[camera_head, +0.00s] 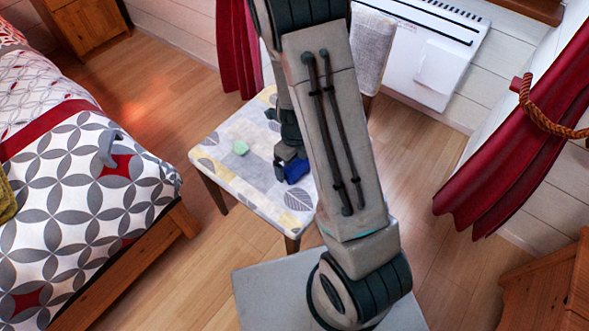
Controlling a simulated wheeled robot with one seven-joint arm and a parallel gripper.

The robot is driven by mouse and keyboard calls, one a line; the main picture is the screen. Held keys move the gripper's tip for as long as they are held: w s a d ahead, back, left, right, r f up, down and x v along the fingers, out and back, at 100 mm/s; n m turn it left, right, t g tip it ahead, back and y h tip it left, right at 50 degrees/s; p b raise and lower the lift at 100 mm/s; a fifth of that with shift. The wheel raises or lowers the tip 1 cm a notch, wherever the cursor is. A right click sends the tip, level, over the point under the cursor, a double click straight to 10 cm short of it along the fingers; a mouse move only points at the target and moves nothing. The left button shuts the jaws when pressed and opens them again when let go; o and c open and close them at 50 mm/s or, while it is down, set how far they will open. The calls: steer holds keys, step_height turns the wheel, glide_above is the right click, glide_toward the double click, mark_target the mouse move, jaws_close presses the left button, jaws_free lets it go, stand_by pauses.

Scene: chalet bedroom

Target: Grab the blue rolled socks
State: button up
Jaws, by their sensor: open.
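The blue rolled socks (297,170) lie on the patterned seat of a chair (230,165), near the middle of the picture. My gripper (284,163) is low over the seat, right at the left side of the socks. It is open. My arm hides part of the seat to the right, and I cannot tell whether the fingers touch the socks or stand around them.
A bed (75,190) with a patterned cover stands at the left. A white heater (425,50) is on the back wall, and red curtains (520,140) hang at the right. Wooden floor is clear between them.

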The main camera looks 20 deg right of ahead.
step_height(320, 180, down, 3)
steer(key=shift+b, duration=0.45)
steer(key=shift+c, duration=0.3)
steer(key=c, duration=0.9)
steer(key=shift+c, duration=0.2)
steer(key=shift+r, duration=0.15)
